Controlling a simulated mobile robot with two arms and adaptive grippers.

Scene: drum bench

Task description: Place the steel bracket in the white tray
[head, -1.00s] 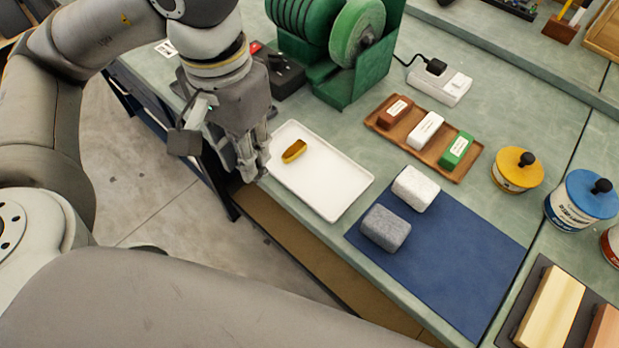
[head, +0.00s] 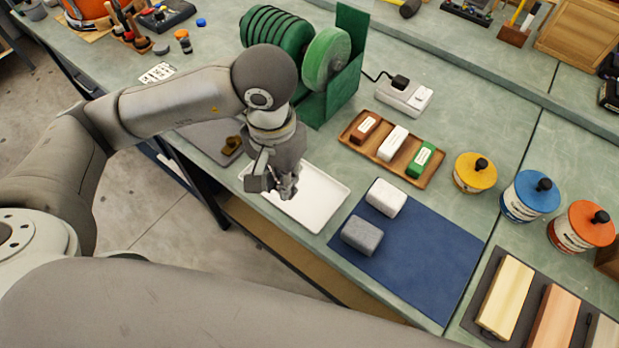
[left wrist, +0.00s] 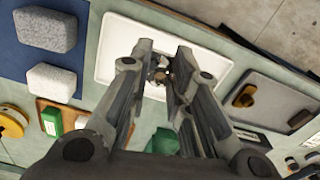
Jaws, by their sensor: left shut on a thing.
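The white tray (head: 322,205) lies on the bench near its front edge; it also shows in the left wrist view (left wrist: 115,50). My left gripper (head: 288,192) points down over the tray's left part. In the left wrist view its fingertips (left wrist: 163,57) are close together over the tray. A small greyish piece, the steel bracket (left wrist: 161,73), shows between the fingers, mostly hidden. A brass-coloured spot shows beside it; I cannot tell whether it is a piece lying in the tray. I cannot tell whether the bracket touches the tray. My right gripper is out of view.
A grey tray (head: 203,135) with brass-coloured pieces (head: 231,146) lies left of the white tray. A green grinder (head: 328,62) stands behind. A wooden tray (head: 361,138) with three blocks is to the right. A blue mat (head: 425,250) holds a white and a grey block.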

